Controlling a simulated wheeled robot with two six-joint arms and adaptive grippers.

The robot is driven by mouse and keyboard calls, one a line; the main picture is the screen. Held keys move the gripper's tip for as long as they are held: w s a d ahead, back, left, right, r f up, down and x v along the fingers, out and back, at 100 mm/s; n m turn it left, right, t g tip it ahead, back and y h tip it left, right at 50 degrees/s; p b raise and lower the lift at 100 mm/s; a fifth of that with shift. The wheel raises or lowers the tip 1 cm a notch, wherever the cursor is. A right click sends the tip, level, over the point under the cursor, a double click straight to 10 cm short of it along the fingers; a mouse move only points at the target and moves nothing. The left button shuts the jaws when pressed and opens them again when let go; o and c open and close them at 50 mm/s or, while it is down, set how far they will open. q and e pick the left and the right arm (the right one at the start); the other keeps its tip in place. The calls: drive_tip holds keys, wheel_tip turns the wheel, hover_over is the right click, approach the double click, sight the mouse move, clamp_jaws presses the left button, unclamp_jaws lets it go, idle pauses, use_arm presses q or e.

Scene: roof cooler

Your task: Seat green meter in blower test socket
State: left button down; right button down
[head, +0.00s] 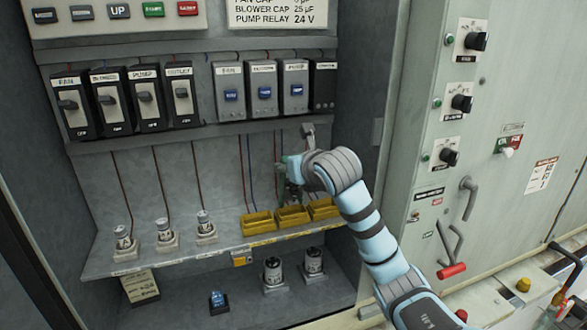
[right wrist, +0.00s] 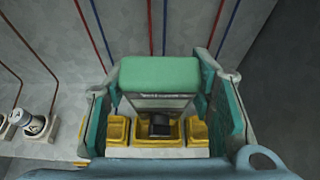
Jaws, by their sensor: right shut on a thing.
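My right gripper (head: 290,170) is in front of the cabinet's back wall, above the row of yellow open boxes. It is shut on a green block-like thing, which I take as the green meter (right wrist: 160,75); it sits between the fingers in the right wrist view. In the head view the meter is mostly hidden by the gripper. Below it are the yellow boxes (head: 258,223), also seen in the right wrist view (right wrist: 117,131). A small dark part shows at the middle box; I cannot tell whether it belongs to the meter. I cannot make out which socket is the blower's.
Three white bases with cylinders (head: 165,233) stand on the shelf's left. Two larger cylinders (head: 313,262) and a small blue-topped part (head: 218,300) stand below. Switches (head: 109,100) and blue-button modules (head: 231,93) line the ledge above. Wires hang down the wall. A panel (head: 470,100) stands right.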

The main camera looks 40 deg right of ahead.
sight(296, 193)
drive_tip(key=shift+s+a+r, duration=0.2)
drive_tip(key=shift+r, duration=0.05)
drive_tip(key=shift+d+f, duration=0.15)
drive_tip(key=shift+s+a, duration=0.3)
drive_tip(key=shift+s, duration=0.4)
idle(0.3)
drive_tip(key=shift+f, duration=1.65)
idle(1.5)
drive_tip(key=shift+r, duration=0.2)
